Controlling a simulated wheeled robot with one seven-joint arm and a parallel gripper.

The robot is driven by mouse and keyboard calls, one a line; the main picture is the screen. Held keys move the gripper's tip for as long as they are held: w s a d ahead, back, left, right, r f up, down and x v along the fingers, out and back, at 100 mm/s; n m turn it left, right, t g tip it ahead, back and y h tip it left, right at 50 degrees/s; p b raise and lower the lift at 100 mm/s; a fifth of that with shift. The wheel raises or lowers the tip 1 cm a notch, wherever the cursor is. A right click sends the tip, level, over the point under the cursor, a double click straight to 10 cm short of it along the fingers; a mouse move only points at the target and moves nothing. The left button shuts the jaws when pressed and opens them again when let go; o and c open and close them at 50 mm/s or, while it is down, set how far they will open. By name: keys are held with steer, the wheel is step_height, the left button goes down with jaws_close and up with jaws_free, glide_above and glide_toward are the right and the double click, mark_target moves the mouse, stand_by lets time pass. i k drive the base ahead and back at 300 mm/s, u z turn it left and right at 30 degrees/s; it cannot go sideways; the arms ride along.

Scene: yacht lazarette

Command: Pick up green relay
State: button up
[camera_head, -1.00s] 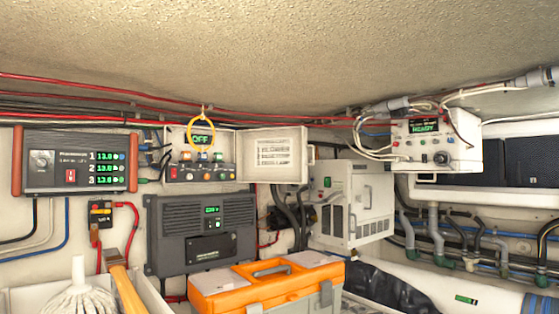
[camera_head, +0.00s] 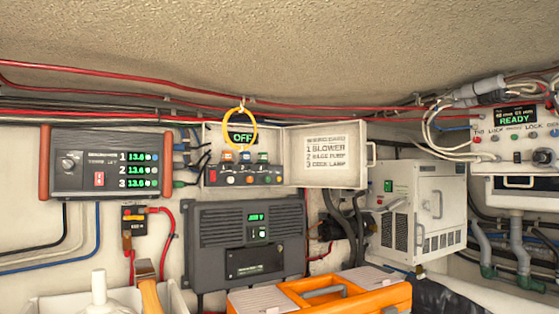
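An open white box (camera_head: 284,183) is mounted on the back wall with its door swung out to the right. Inside it is a dark screen (camera_head: 242,137) reading OFF, partly behind a hanging yellow ring (camera_head: 240,128). Below the screen is a row of small coloured parts. The rightmost one looks green (camera_head: 262,157) and may be the green relay, but it is too small to be sure. Under the row is a dark strip with several coloured buttons (camera_head: 246,176). My gripper is not in view.
An orange toolbox (camera_head: 318,295) stands in front, below a dark grey unit (camera_head: 247,240). A white cabinet (camera_head: 416,215) and a READY panel (camera_head: 515,130) are to the right. Red cables (camera_head: 330,112) run above the box.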

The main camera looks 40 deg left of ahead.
mark_target(261, 156)
steer(key=i, duration=1.25)
steer(key=u, duration=2)
